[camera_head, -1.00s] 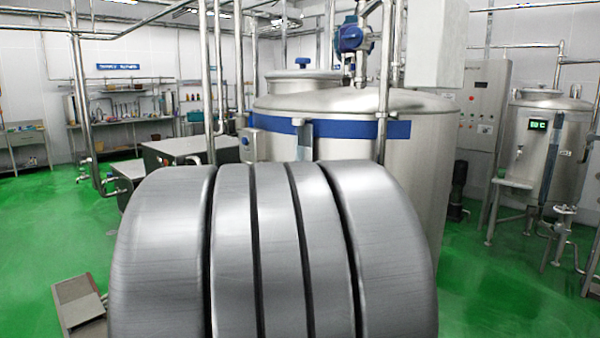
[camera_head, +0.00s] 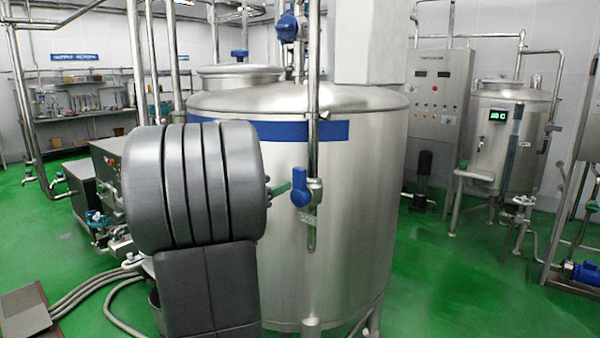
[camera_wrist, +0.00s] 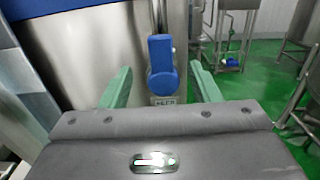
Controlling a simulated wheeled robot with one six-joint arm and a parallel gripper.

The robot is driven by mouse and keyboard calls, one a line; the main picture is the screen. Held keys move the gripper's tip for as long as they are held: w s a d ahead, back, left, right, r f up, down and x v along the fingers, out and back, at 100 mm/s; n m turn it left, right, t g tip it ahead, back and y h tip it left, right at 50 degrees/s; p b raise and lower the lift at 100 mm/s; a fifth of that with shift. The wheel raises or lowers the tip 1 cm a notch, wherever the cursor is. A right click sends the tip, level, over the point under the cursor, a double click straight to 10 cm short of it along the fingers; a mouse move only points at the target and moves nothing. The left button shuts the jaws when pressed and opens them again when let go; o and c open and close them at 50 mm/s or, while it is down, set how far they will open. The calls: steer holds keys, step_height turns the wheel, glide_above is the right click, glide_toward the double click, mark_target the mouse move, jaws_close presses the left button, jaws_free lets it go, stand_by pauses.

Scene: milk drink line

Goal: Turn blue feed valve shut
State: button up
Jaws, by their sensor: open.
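The blue feed valve handle (camera_head: 300,185) sits on a vertical pipe in front of the large steel tank, near the middle of the head view. It stands upright, in line with the pipe. My gripper (camera_wrist: 161,76) is open, with one green finger left of the handle and one right, gaps showing on both sides. In the head view only a green finger of my gripper (camera_head: 282,189) shows, just left of the handle; my grey arm hides the rest.
The large tank (camera_head: 350,230) with a blue band stands close behind the valve. Another blue valve (camera_head: 288,28) is higher on the pipework. Hoses (camera_head: 85,290) lie on the floor at left.

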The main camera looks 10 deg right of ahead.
mark_target(297, 175)
steer(key=p+x, duration=0.2)
steer(key=x, duration=0.8)
steer(key=shift+w+d, duration=0.25)
steer(key=shift+d, duration=0.1)
jaws_close()
